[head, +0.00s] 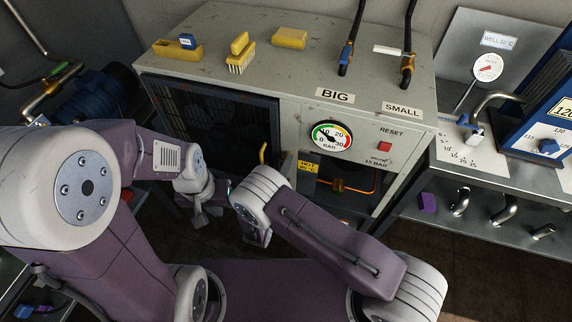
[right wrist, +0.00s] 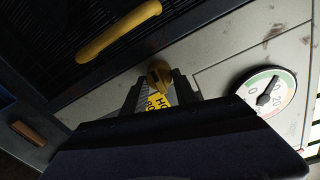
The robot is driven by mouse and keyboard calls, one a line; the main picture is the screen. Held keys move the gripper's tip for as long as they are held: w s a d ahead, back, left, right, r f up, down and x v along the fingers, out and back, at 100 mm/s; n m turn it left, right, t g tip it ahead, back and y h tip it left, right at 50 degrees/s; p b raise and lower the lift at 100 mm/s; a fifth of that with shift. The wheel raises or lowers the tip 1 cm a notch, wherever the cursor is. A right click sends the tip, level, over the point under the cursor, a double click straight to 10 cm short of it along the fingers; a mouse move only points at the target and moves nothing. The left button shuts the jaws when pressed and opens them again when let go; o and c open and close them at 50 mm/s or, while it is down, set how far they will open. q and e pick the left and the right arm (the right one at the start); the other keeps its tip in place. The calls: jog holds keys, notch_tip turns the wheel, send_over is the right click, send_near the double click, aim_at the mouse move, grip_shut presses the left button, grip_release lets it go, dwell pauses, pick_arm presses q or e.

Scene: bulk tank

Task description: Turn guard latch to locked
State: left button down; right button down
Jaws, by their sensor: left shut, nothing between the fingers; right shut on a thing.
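The guard is a dark mesh panel (head: 205,115) on the front of the grey cabinet, with a yellow handle (head: 263,153). In the right wrist view, the handle (right wrist: 118,32) lies beyond my gripper. My right gripper (right wrist: 158,84) is at the cabinet front beside the guard, shut on a yellow knob (right wrist: 158,72), which looks like the guard latch. In the head view, my right wrist hides the latch, so its turn position cannot be told. My left gripper (head: 198,216) is shut and empty, low in front of the guard.
A yellow hot-warning tag (head: 307,167) is beside the latch. A pressure gauge (head: 331,136) and red reset button (head: 384,147) are to the right. A steel bench (head: 500,195) stands right.

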jog(key=shift+n, duration=0.4)
jog(key=c, duration=1)
grip_release()
jog(key=shift+o, duration=0.2)
jog(key=shift+s, duration=0.1)
